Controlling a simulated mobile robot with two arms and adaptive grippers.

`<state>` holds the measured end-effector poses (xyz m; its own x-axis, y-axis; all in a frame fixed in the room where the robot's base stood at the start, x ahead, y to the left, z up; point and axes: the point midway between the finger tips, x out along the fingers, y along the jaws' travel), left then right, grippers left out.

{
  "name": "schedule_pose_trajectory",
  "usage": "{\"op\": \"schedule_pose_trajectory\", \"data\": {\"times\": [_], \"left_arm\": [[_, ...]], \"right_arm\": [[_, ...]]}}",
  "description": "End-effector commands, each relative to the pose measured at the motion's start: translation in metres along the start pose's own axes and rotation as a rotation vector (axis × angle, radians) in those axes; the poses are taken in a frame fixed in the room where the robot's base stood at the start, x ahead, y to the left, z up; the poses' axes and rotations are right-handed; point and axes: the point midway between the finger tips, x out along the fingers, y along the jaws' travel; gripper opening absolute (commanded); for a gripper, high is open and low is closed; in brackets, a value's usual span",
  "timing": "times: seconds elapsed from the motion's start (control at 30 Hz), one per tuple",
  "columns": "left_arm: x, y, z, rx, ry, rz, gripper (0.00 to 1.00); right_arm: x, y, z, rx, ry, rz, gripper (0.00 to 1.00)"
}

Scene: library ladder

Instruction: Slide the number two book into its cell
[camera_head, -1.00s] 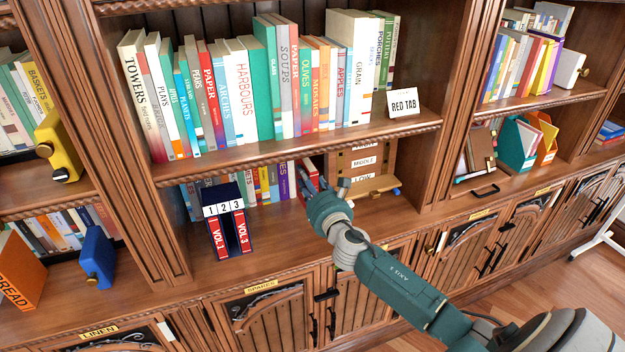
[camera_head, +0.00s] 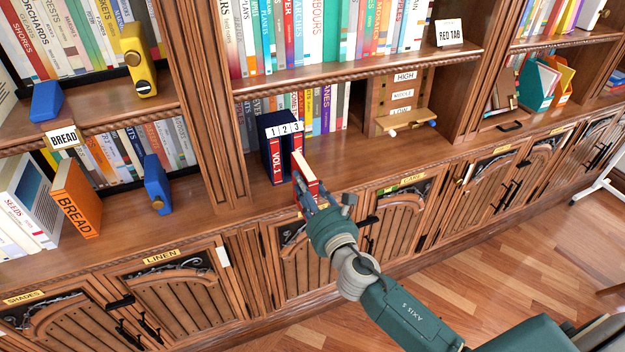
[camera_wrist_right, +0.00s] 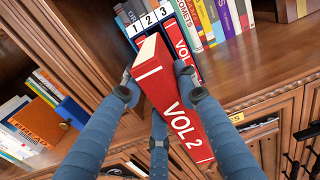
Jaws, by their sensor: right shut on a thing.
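The red number two book (camera_head: 304,174), marked VOL 2 in the right wrist view (camera_wrist_right: 184,113), is held by my right gripper (camera_head: 318,200). The blue fingers of my right gripper (camera_wrist_right: 157,88) are closed around both sides of the book. The book is in front of the dark blue slipcase (camera_head: 264,148), apart from it as far as I can tell. The slipcase carries labels 1, 2, 3 and also shows in the right wrist view (camera_wrist_right: 125,27). The VOL 1 book (camera_head: 275,160) stands in its left cell, and the VOL 3 book (camera_wrist_right: 182,47) in its right cell. My left gripper is not in view.
The slipcase stands on the cabinet ledge, with a row of books (camera_head: 325,108) behind it. A wooden stand labelled HIGH, MIDDLE, LOW (camera_head: 404,104) is to the right. An orange BREAD book (camera_head: 76,198) and a blue bookend (camera_head: 157,183) stand left.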

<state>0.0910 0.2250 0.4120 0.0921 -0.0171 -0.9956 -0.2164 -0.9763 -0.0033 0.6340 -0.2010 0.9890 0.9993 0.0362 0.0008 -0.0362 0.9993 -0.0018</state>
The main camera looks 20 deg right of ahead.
Motion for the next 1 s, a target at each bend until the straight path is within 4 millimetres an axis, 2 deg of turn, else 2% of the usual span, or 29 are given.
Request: {"op": "schedule_pose_trajectory", "data": {"times": [0.47, 1.0], "left_arm": [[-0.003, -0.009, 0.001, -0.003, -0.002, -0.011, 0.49], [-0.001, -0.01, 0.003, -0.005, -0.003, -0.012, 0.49]], "right_arm": [[0.0, 0.001, 0.003, -0.001, -0.002, 0.001, 0.0], [0.046, 0.001, 0.001, 0.0, -0.003, 0.0, 0.0]]}}
